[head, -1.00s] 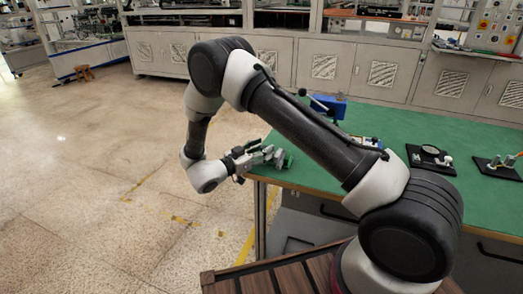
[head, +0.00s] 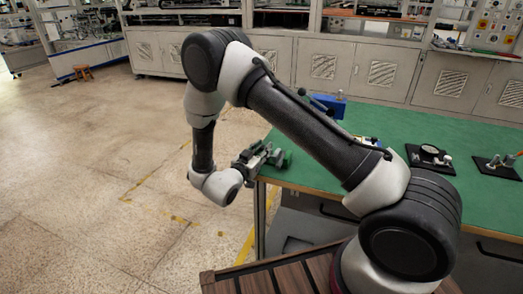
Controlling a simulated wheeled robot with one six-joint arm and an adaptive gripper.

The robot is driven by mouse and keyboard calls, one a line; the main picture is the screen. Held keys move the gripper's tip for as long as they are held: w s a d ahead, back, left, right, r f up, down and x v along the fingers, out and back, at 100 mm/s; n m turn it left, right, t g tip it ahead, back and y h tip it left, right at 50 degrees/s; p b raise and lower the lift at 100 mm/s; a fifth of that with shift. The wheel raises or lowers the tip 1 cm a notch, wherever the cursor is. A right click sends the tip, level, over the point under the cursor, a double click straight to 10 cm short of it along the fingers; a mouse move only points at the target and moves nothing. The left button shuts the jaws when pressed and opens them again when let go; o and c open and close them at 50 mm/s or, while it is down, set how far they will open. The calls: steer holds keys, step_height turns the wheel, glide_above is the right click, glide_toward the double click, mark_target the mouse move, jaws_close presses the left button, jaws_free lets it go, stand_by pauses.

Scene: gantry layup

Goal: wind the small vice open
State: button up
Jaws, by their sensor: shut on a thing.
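The small vice (head: 282,158) is a dark green block at the near left corner of the green-topped bench, small in the head view and partly covered by my gripper. My gripper (head: 265,156) is at its left side, by the bench edge, and points toward it from the lower left. The fingers are shut on what looks like the vice's handle. The handle itself is too small and too hidden to make out, and the jaw gap of the vice cannot be seen.
The green bench top (head: 390,129) runs right. On it are a blue block (head: 329,104) with dark rods near it, a black plate with a round dial (head: 430,154) and another black fixture (head: 496,166). Grey cabinets stand behind. Open floor (head: 90,190) lies left.

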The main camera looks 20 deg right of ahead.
steer(key=shift+s+d+n+t+y, duration=0.15)
steer(key=shift+n+t+y, duration=1.45)
steer(key=shift+y, duration=0.9)
steer(key=o, duration=1)
